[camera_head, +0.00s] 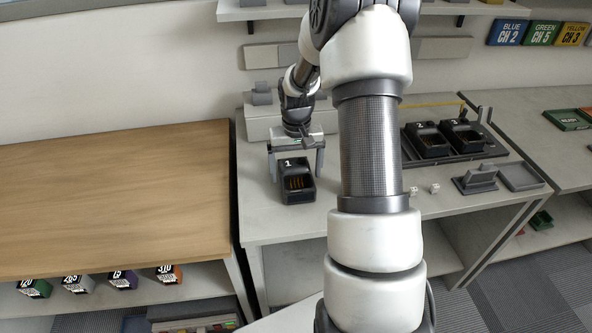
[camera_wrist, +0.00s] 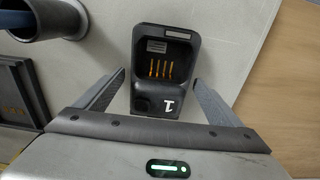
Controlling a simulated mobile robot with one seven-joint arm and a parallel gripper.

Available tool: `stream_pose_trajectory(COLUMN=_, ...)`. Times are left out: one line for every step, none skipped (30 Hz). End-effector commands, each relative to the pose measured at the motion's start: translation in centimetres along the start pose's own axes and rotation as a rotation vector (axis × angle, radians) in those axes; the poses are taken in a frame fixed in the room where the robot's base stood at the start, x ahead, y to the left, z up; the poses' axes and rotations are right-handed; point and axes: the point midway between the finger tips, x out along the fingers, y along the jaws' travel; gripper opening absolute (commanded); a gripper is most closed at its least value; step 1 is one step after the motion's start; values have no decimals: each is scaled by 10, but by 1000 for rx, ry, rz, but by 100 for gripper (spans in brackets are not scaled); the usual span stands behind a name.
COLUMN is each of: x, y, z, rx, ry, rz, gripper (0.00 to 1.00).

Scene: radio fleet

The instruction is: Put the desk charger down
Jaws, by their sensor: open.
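The desk charger (camera_head: 294,184) is black, marked with a white 1, and stands on the grey bench near its left edge. In the wrist view the desk charger (camera_wrist: 163,72) shows its empty pocket with gold contacts. My gripper (camera_head: 297,165) is over it, with one finger on each side. In the wrist view my gripper (camera_wrist: 160,85) is open, with a gap between each finger and the charger's sides. Whether the charger's underside rests fully flat is hidden.
Two more black chargers (camera_head: 443,140) stand on a dark tray to the right. A wooden table (camera_head: 115,200) adjoins at left. A dark cylindrical cup (camera_wrist: 45,18) is beside the charger in the wrist view.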

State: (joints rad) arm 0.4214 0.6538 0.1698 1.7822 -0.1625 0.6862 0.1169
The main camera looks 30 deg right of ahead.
Motion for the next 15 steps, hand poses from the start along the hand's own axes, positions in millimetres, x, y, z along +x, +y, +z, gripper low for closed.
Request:
stream_pose_trajectory(x=0, y=0, z=0, rx=0, ry=0, rz=0, gripper=89)
stream_pose_trajectory(x=0, y=0, z=0, rx=0, ry=0, rz=0, gripper=89)
stream_pose_trajectory(x=-2, y=0, z=0, rx=0, ry=0, rz=0, gripper=89)
stream_pose_trajectory(x=-3, y=0, z=0, rx=0, ry=0, rz=0, gripper=89)
stream_pose_trajectory(x=-6, y=0, z=0, rx=0, ry=1, rz=0, gripper=89)
stream_pose_trajectory(x=-8, y=0, z=-1, rx=0, ry=2, rz=0, gripper=89)
stream_pose_trajectory(x=-12, y=0, z=-1, rx=0, ry=2, rz=0, gripper=89)
stream_pose_trajectory(x=-16, y=0, z=-1, rx=0, ry=3, rz=1, gripper=89)
stream_pose_trajectory(x=-23, y=0, z=-1, rx=0, ry=4, rz=1, gripper=89)
stream_pose_trajectory(x=-30, y=0, z=-1, rx=0, ry=4, rz=1, gripper=89)
stream_pose_trajectory(x=-36, y=0, z=-1, rx=1, ry=4, rz=0, gripper=89)
stream_pose_trajectory(x=-45, y=0, z=-2, rx=1, ry=5, rz=0, gripper=89)
stream_pose_trajectory(x=-52, y=0, z=-2, rx=1, ry=5, rz=0, gripper=89)
stream_pose_trajectory(x=-59, y=0, z=-2, rx=1, ry=6, rz=1, gripper=89)
stream_pose_trajectory(x=-68, y=0, z=-2, rx=0, ry=5, rz=1, gripper=89)
